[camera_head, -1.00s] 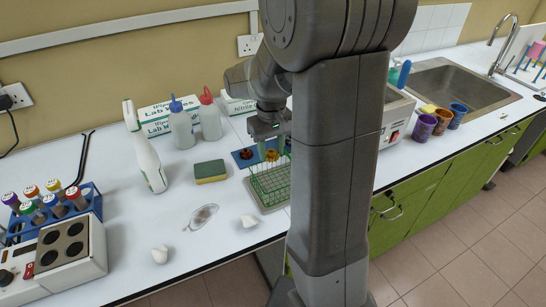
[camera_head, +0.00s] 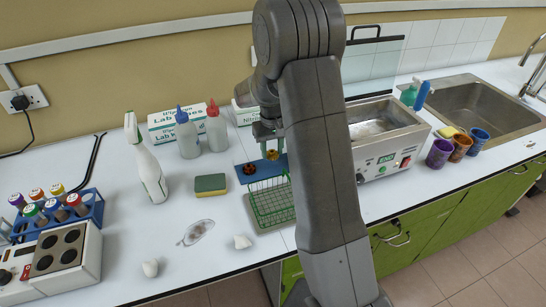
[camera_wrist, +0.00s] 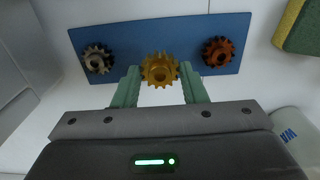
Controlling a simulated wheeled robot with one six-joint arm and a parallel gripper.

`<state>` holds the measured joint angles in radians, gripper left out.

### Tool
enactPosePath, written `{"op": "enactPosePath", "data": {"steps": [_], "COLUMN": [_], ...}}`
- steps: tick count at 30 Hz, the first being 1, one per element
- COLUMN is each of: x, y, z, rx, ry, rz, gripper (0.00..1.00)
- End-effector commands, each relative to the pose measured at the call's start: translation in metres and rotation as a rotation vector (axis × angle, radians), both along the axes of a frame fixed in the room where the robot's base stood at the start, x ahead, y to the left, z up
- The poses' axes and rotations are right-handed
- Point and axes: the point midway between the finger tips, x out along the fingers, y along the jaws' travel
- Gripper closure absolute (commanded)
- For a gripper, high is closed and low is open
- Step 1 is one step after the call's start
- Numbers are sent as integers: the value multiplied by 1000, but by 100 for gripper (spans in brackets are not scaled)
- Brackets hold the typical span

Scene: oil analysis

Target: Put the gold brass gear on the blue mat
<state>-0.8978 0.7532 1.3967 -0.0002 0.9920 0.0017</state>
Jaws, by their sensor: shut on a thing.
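The gold brass gear (camera_wrist: 160,70) is held between the two green fingertips of my gripper (camera_wrist: 161,86) in the wrist view. The gold gear also shows small in the head view (camera_head: 272,154), under my gripper (camera_head: 268,140). The blue mat (camera_wrist: 182,36) lies on the bench, with a silver gear (camera_wrist: 98,59) near one end and a copper gear (camera_wrist: 217,52) near the other. The gold gear overlaps the mat's near edge in the wrist view, between those two gears. I cannot tell whether it touches the mat. In the head view my arm hides part of the mat (camera_head: 258,171).
A green wire basket (camera_head: 270,203) stands just in front of the mat. A sponge (camera_head: 210,184) lies to the left, and two wash bottles (camera_head: 187,135) stand behind. A metal bath (camera_head: 385,130) is at the right. The front left bench has some free room.

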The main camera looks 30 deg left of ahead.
Motion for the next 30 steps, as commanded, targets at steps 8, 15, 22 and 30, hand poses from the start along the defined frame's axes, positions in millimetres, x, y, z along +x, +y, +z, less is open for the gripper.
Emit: {"op": "enactPosePath", "data": {"steps": [8, 15, 22, 30], "x": [0, 0, 0, 0], "y": [-1, 0, 0, 0], "z": [-30, -39, -42, -42], "rx": [-2, 1, 1, 1], "ry": [2, -1, -1, -1], "rz": [0, 0, 0, 0], "gripper": [88, 88, 56, 40]}}
